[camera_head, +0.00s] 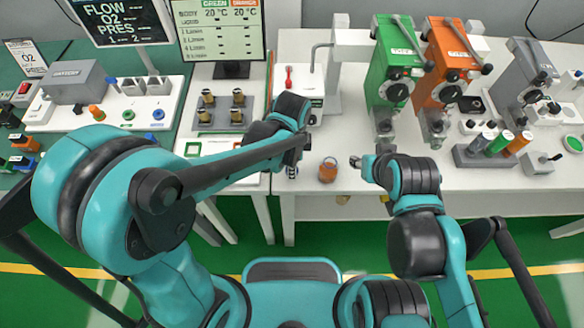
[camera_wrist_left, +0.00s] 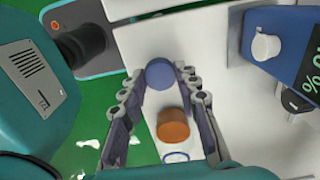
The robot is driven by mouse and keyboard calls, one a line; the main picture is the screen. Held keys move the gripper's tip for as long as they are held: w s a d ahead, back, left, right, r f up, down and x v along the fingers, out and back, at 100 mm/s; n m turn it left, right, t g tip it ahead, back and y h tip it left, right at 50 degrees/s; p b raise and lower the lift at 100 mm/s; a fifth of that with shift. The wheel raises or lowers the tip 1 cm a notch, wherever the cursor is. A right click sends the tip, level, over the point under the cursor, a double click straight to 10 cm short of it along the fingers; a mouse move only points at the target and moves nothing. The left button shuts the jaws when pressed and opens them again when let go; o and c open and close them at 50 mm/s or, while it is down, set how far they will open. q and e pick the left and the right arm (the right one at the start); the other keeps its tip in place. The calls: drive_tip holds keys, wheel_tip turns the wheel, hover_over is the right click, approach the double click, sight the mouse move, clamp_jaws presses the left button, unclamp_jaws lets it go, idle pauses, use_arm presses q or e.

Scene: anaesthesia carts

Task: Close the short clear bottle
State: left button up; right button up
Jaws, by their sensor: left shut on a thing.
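The short clear bottle (camera_head: 328,171) stands upright near the front edge of the white table, with orange contents. In the left wrist view its orange contents (camera_wrist_left: 173,126) show between my left fingers, with a pale blue-edged ring (camera_wrist_left: 176,157) beside them that looks like its open mouth. My left gripper (camera_head: 292,168) is left of the bottle, apart from it. It is shut on a round blue cap (camera_wrist_left: 160,74), held at the fingertips. My right gripper (camera_head: 358,165) is just right of the bottle; its fingers are too small to read.
Green (camera_head: 391,65) and orange (camera_head: 447,65) vaporizers stand behind my right gripper. A white stand (camera_head: 333,75) is behind the bottle. A tray with several dark fittings (camera_head: 222,108) lies at the left.

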use_arm(q)
wheel_tip(320, 180, up, 8)
drive_tip(key=shift+f+p, duration=0.2)
drive_tip(key=shift+p, duration=0.95)
use_arm(e)
wheel_tip(320, 180, up, 3)
drive_tip(key=shift+f, duration=0.1)
